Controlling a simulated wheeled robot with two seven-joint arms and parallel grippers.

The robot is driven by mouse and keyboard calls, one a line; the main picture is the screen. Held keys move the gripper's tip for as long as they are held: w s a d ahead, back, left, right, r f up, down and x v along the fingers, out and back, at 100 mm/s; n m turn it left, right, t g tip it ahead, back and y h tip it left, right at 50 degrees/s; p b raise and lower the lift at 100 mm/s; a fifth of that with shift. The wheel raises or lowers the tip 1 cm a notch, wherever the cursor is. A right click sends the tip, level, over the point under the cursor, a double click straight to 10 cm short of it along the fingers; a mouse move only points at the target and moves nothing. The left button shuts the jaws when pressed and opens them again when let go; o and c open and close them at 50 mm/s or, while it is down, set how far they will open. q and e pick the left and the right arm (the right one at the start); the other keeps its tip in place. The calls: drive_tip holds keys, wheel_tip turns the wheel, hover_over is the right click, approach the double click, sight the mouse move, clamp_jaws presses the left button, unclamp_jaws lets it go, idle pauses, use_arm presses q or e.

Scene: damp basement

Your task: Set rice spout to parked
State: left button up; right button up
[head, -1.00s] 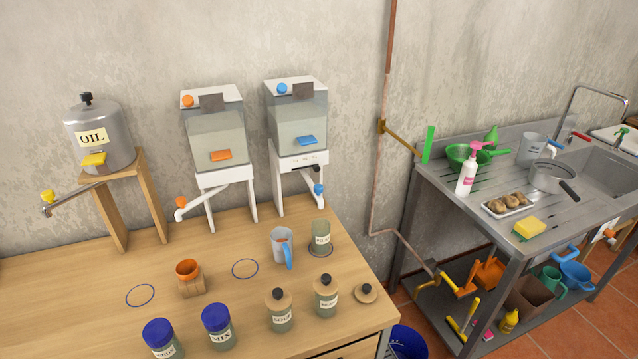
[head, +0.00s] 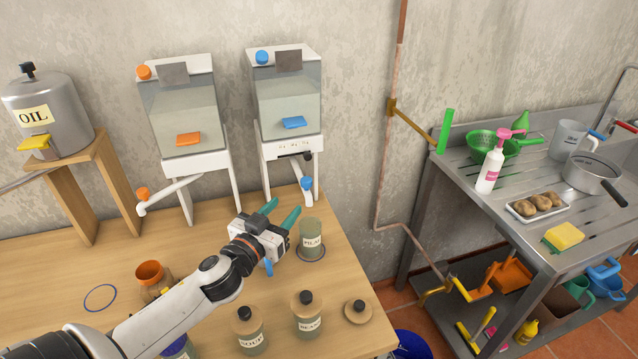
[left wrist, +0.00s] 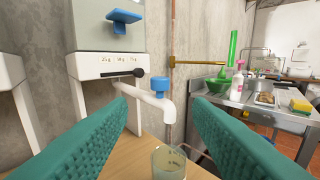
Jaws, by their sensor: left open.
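The dispenser with blue parts (head: 287,95) stands on a white stand at the back of the wooden table. Its white spout with a blue knob (head: 306,187) hangs at the stand's right front, and it shows in the left wrist view (left wrist: 157,102). A second dispenser with orange parts (head: 178,112) has a white spout with an orange knob (head: 146,203) angled down to the left. I cannot read which one holds rice. My left gripper (head: 281,212) is open and empty, in front of the blue-knobbed spout, which appears between its teal fingers in the wrist view.
A jar labelled PILAF (head: 311,242) stands just right of the gripper, below the spout. Lidded jars (head: 307,315) stand near the front edge. A cup's blue handle (head: 268,268) shows under my arm. The oil drum (head: 48,110) is at left; a steel sink bench (head: 500,215) at right.

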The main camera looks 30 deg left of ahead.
sight(303, 184)
use_arm(q)
drive_tip(key=w+p, duration=0.1)
drive_tip(key=w, duration=0.2)
drive_tip(key=w+p, duration=0.1)
drive_tip(key=w, duration=0.2)
drive_tip(key=w+a, duration=0.1)
drive_tip(key=w, duration=0.2)
drive_tip(key=shift+w+r+p, duration=0.25)
drive_tip(key=shift+r+p, duration=0.1)
drive_tip(key=shift+p, duration=0.05)
drive_tip(key=shift+w, duration=0.3)
drive_tip(key=shift+w+f, duration=0.1)
drive_tip(key=shift+w, duration=0.25)
clamp_jaws()
use_arm(e)
drive_tip(key=shift+g, duration=0.3)
drive_tip(key=s+r, duration=0.1)
drive_tip(key=s, duration=0.2)
drive_tip(key=s+r, duration=0.1)
drive_tip(key=shift+s+r, duration=0.2)
drive_tip(key=shift+r, duration=0.15)
